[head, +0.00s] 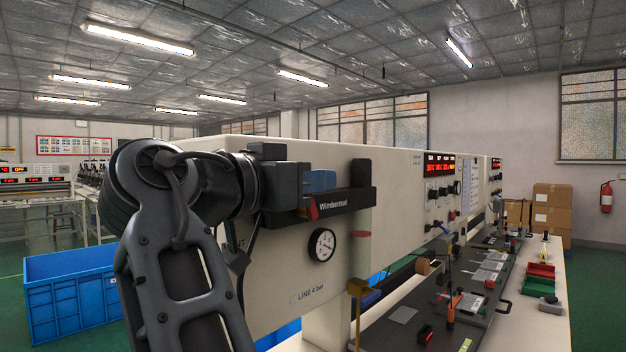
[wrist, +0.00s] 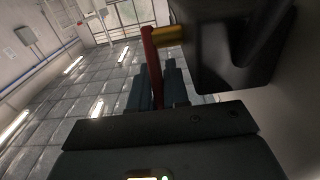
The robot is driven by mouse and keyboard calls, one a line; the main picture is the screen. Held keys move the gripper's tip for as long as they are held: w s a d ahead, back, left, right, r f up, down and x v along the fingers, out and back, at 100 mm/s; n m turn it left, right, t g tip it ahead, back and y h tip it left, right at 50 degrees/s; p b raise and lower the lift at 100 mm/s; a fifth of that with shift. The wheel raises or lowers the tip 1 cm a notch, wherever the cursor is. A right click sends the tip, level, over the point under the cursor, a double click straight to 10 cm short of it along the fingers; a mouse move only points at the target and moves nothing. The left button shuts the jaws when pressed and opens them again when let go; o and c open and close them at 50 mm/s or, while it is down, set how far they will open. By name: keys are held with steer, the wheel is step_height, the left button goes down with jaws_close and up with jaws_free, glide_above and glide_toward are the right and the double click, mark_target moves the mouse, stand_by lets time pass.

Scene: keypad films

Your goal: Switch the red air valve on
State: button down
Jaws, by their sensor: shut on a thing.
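The red air valve's lever (wrist: 152,65) shows in the wrist view as a long red bar, joined at one end to a brass stem (wrist: 170,35) on a dark valve body (wrist: 238,45). My gripper (wrist: 156,85) is shut on the lever, with a finger on each side of it. In the head view my gripper (head: 318,181) is at the upper face of the cream machine, and a small red part (head: 311,212) shows just below it. My wrist hides most of the valve there. A round gauge (head: 322,244) sits below; its needle is too small to read.
A blue crate (head: 75,292) stands on the floor at left. A cluttered workbench (head: 480,285) runs along the right.

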steer(key=shift+r, duration=0.1)
steer(key=shift+w+d+r+g+y+p, duration=0.1)
steer(key=shift+w+r+g+y+p, duration=0.15)
steer(key=shift+g+p, duration=0.2)
steer(key=shift+w+d+g+y+p, duration=0.1)
steer(key=shift+d+g+y+p, duration=0.05)
steer(key=shift+g+y+p, duration=0.3)
steer(key=shift+w+d+f+g+y+p, duration=0.3)
steer(key=shift+f+g+y+p, duration=0.2)
steer(key=shift+g+y+p, duration=0.25)
steer(key=c, duration=1.2)
jaws_free()
